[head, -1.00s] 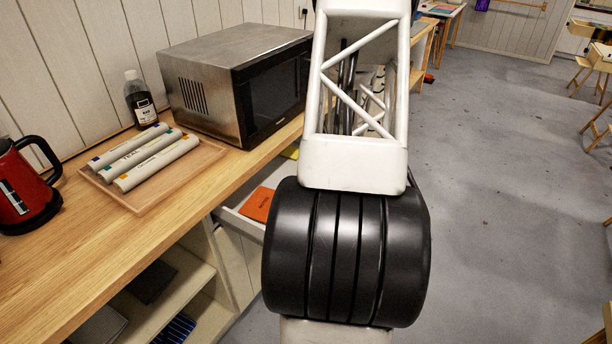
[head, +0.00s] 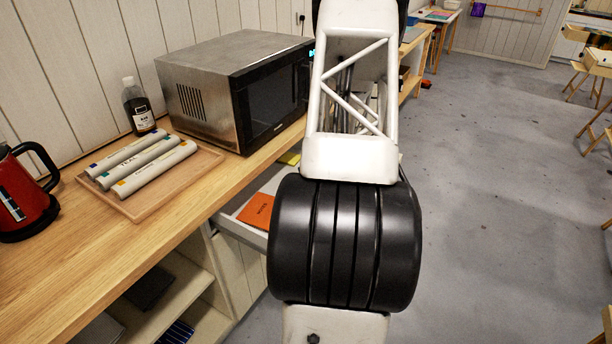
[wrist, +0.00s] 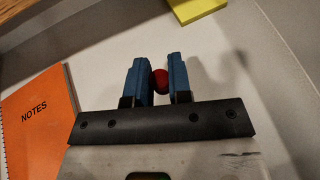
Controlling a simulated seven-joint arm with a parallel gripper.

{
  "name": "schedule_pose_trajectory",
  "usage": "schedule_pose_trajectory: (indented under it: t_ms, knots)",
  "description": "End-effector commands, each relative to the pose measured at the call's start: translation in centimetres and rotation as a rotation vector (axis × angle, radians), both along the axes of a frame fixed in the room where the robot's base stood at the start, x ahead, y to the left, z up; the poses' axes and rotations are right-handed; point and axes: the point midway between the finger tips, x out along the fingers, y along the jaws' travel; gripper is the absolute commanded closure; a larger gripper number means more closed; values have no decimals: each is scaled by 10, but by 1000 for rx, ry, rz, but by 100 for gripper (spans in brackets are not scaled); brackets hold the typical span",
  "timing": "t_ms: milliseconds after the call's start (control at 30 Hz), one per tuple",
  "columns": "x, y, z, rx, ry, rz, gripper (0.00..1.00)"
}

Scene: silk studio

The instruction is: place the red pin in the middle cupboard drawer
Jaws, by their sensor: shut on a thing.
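In the wrist view my gripper (wrist: 160,80) has its two blue fingers shut on the red pin (wrist: 160,80), of which only a rounded red end shows between them. The gripper is over the pale floor of an open drawer (wrist: 100,67). I cannot tell whether the pin touches that floor. In the head view the open drawer (head: 237,225) juts out below the worktop, partly hidden by my arm. The gripper and the pin are hidden there. Whether this is the middle drawer cannot be told.
An orange notebook (wrist: 36,118) lies left of the gripper in the drawer, and a yellow pad (wrist: 194,8) lies at its far side. On the worktop (head: 90,240) stand a microwave (head: 215,95), a red kettle (head: 25,195), a dark bottle (head: 139,107) and a tray (head: 205,165) of tubes.

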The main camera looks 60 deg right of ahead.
Motion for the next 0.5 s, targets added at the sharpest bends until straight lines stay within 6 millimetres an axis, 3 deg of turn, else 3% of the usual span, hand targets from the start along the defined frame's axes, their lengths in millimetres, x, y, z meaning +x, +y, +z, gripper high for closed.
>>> schedule_pose_trajectory:
  t_ms: [200, 500]
  knots:
    - [0, 0, -20, 1, 2, 1, 100]
    - [0, 0, -23, -1, 0, 0, 100]
